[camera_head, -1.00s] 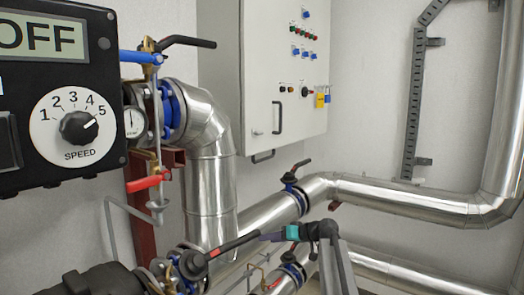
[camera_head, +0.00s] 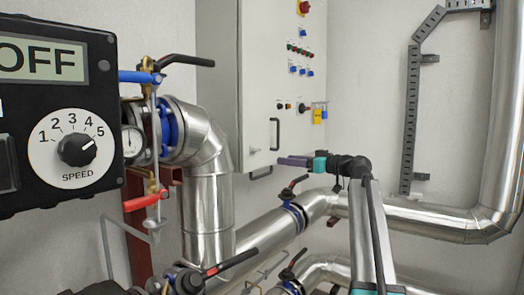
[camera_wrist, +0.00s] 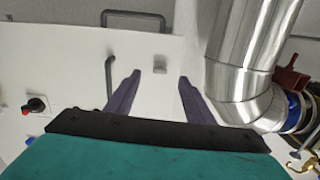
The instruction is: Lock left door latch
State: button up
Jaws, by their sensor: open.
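The grey-white control cabinet (camera_head: 255,60) hangs on the wall in the head view. A small light latch (camera_head: 253,150) is low on its door, left of the black door handle (camera_head: 275,134). In the wrist view the latch (camera_wrist: 160,70) shows as a small pale block, seen between my two purple fingertips. My gripper (camera_head: 281,160) is in front of the cabinet's lower part, right of the latch in the head view. In the wrist view my gripper (camera_wrist: 159,77) is open and empty, its fingers spread either side of the latch. How far the fingertips are from the door is unclear.
A dark panel with a speed knob (camera_head: 76,150) fills the left.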

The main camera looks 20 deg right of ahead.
aim_at(259, 149)
jog(key=r, duration=0.2)
jog(key=shift+s+r, duration=0.3)
jog(key=shift+r, duration=0.05)
jog(key=shift+w, duration=0.1)
jog(key=p+x, duration=0.3)
jog(key=x, duration=1)
jog(key=shift+w+a+r, duration=0.15)
jog(key=shift+w+a, duration=0.05)
jog(key=shift+w, duration=0.05)
jog(key=c, duration=1)
jog(key=shift+c, duration=0.2)
